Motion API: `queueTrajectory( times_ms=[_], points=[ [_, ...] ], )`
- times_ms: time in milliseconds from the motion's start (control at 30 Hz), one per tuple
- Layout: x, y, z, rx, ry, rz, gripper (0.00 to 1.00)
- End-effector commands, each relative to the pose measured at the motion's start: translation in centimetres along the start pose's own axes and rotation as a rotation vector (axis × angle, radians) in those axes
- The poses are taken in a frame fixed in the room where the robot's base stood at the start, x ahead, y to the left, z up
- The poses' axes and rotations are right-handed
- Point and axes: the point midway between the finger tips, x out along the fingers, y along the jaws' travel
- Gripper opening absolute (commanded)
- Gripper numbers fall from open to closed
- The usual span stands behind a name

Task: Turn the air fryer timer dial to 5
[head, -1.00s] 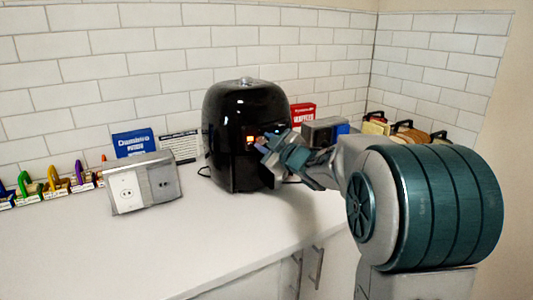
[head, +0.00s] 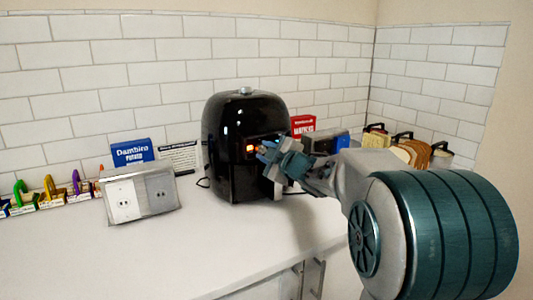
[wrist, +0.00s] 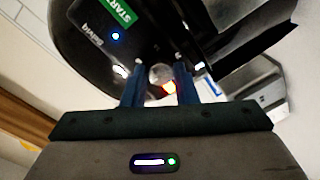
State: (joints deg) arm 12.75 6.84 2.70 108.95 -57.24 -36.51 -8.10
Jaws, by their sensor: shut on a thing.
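The black air fryer (head: 228,140) stands upright on the counter against the tiled wall. Small orange lights (head: 250,148) glow on its front. My gripper (head: 264,152) is at the fryer's front panel, just right of these lights. In the wrist view, my gripper (wrist: 160,72) has its two blue fingers on either side of a round, shiny dial (wrist: 160,74) and is shut on it. The fryer (wrist: 75,50) also shows there, tilted, with a green START label and a blue light. The dial's markings and pointer are not readable, and the dial is hidden in the head view.
A grey socket box (head: 140,192) stands left of the fryer, with a blue box (head: 131,151) behind it. A red box (head: 303,125) is behind right. Handled items (head: 410,148) line the right wall. The front counter (head: 150,255) is clear.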

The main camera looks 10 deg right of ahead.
Motion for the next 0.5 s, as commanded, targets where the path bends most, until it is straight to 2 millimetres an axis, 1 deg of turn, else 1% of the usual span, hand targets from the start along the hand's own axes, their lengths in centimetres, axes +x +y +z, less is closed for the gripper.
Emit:
queueTrajectory(
  times_ms=[67, 100, 133, 167, 500],
  points=[
    [0.01, -0.13, 0.03, -0.001, 0.000, -0.002, 0.03],
    [0.01, -0.13, 0.03, 0.000, 0.000, -0.002, 0.34],
    [0.01, -0.12, 0.03, 0.000, 0.000, -0.002, 0.43],
    [0.01, -0.12, 0.03, 0.000, 0.000, -0.002, 0.48],
    [-0.29, 0.00, 0.00, 0.000, 0.000, 0.000, 0.48]
  ],
)
